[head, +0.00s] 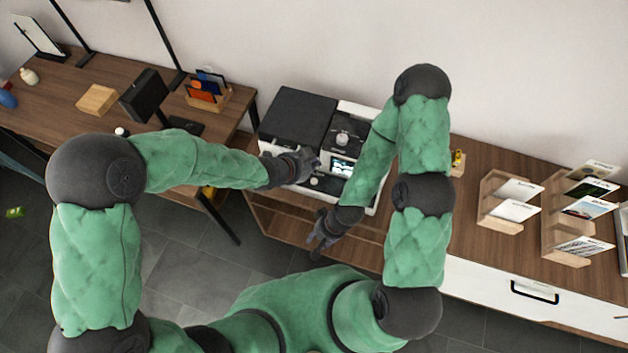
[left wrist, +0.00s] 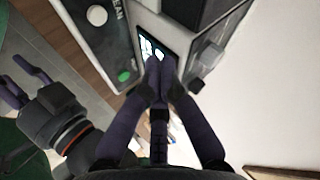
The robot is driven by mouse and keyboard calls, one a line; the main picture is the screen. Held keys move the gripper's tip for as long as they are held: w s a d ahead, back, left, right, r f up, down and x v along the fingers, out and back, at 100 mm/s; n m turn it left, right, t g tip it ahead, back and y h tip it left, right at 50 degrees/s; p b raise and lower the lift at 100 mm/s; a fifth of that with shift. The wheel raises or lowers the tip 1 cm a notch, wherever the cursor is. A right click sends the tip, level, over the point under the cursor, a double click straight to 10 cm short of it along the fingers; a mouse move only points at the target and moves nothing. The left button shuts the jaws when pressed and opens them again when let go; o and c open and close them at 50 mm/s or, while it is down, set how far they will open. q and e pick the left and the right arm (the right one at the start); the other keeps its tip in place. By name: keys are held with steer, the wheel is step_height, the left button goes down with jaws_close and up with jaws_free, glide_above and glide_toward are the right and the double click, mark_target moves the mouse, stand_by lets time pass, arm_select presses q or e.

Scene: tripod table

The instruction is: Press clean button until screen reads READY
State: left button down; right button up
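The machine (head: 297,115) is a black and white box on the wooden counter. Its small lit screen (head: 342,167) is on the front; it also shows in the left wrist view (left wrist: 146,48), partly hidden by my fingers, and its text is unreadable. A green round button (left wrist: 124,76) and a white round button (left wrist: 97,15) sit on the panel beside the screen. My left gripper (head: 312,163) is shut, fingertips (left wrist: 159,63) together at the screen's edge; contact is unclear. My right gripper (head: 318,240) is open and empty, lower, before the counter.
Wooden card holders (head: 495,205) stand on the counter at right. Open shelves lie below the machine.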

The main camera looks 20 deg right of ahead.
arm_select(q)
steer(key=b, duration=0.5)
glide_above(313, 183)
step_height(313, 183, down, 7)
steer(key=shift+r, duration=0.2)
steer(key=shift+f+b, duration=0.55)
steer(key=shift+f, duration=0.05)
stand_by(0.5)
steer(key=shift+f+b, duration=0.35)
steer(key=shift+b, duration=0.1)
steer(key=shift+f+b, duration=0.45)
steer(key=shift+f, duration=0.05)
stand_by(0.6)
steer(key=shift+r, duration=0.15)
steer(key=shift+r+p, duration=0.65)
steer(key=shift+r, duration=0.1)
